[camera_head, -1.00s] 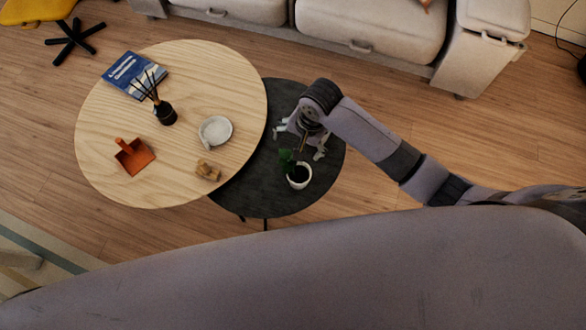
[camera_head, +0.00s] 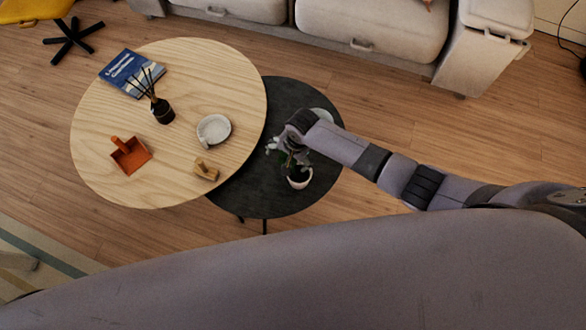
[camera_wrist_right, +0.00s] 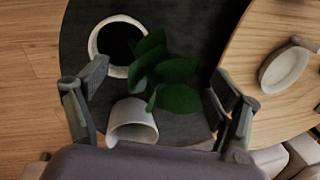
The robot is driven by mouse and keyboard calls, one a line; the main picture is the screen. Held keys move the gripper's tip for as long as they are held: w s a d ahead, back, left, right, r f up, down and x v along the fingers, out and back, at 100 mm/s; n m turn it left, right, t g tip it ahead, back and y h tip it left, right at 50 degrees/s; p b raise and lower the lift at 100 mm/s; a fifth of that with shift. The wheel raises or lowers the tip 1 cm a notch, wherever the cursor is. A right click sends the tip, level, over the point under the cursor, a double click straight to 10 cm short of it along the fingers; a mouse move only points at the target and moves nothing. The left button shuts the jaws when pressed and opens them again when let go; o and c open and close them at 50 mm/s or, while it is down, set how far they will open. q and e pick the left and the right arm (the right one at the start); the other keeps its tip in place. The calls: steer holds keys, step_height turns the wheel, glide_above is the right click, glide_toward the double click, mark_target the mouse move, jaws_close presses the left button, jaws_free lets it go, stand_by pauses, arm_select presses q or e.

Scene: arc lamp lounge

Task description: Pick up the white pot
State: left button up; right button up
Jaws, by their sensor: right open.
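The white pot (camera_head: 299,179) stands upright on the dark low table, with dark soil and a green leafy plant. In the right wrist view the white pot (camera_wrist_right: 96,42) is at the upper left, and its leaves (camera_wrist_right: 165,80) reach between my fingers. My right gripper (camera_head: 284,148) is open above the dark table, just beyond the pot and partly over the plant. In the wrist view my right gripper (camera_wrist_right: 160,98) has its fingers spread wide, with nothing gripped. My left gripper is not in view.
A white cup-like object (camera_wrist_right: 132,122) is close below the leaves; it also shows beyond my wrist (camera_head: 322,115). The dark table (camera_head: 255,195) sits partly under the wooden table (camera_head: 190,70), which holds a white dish (camera_head: 214,130), wooden piece, orange dustpan-like object, diffuser and book.

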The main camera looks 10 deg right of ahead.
steer(key=shift+x, duration=0.95)
steer(key=shift+s, duration=0.1)
steer(key=c, duration=2)
